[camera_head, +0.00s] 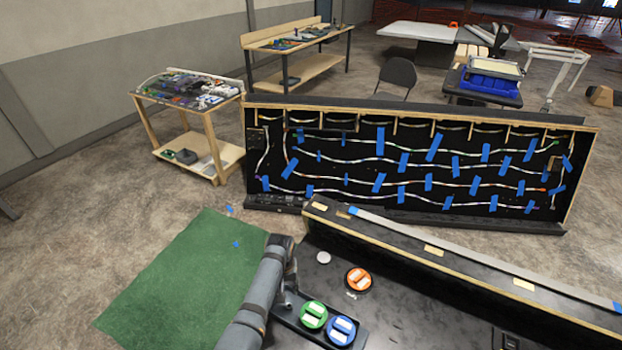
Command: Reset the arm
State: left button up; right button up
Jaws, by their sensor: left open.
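My left arm (262,292) comes up from the bottom edge, a thick grey tube with dark bands. My left gripper (290,284) shows only in small part at the arm's right side, beside the black console (400,290), and its jaws are open. No held thing shows in it, and its fingertips are hard to make out. On the console are a green button (313,315) and a blue button (341,330) side by side on a dark box. An orange button (358,279) sits behind them. My right gripper is not in view.
A small white disc (323,257) lies on the console. A raised ledge (440,252) runs along its back. Behind stands a black panel (400,210) with LED strips and blue tape. A green mat (170,280) lies left of my arm. A wooden cart (215,150) stands further back.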

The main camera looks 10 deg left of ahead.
pick_arm(q)
jog(key=s+a+r+t, duration=0.2)
jog(key=s+a+r, duration=0.2)
jog(key=s+a, duration=0.45)
jog(key=s+r+m+t, duration=0.2)
jog(key=s+r+m, duration=0.1)
jog(key=s+r, duration=0.75)
jog(key=s+a+f+g+b, duration=0.1)
jog(key=f+b, duration=0.2)
jog(key=f, duration=0.9)
jog(key=s+a+f+y+b, duration=0.1)
jog(key=f+b, duration=0.1)
jog(key=f, duration=1)
jog(key=s+a+f+g+b, duration=0.1)
jog(key=s+f+b, duration=0.15)
jog(key=f, duration=0.95)
jog(key=s+a+f+b, duration=0.1)
jog(key=s+f+b, duration=0.4)
jog(key=s+f, duration=1.1)
notch_tip(320, 180, down, 3)
jog(key=shift+s+a+f+g+b, duration=0.1)
jog(key=shift+s+a+g+b, duration=0.05)
jog(key=shift+s+g+b, duration=0.2)
jog(key=shift+w, duration=0.1)
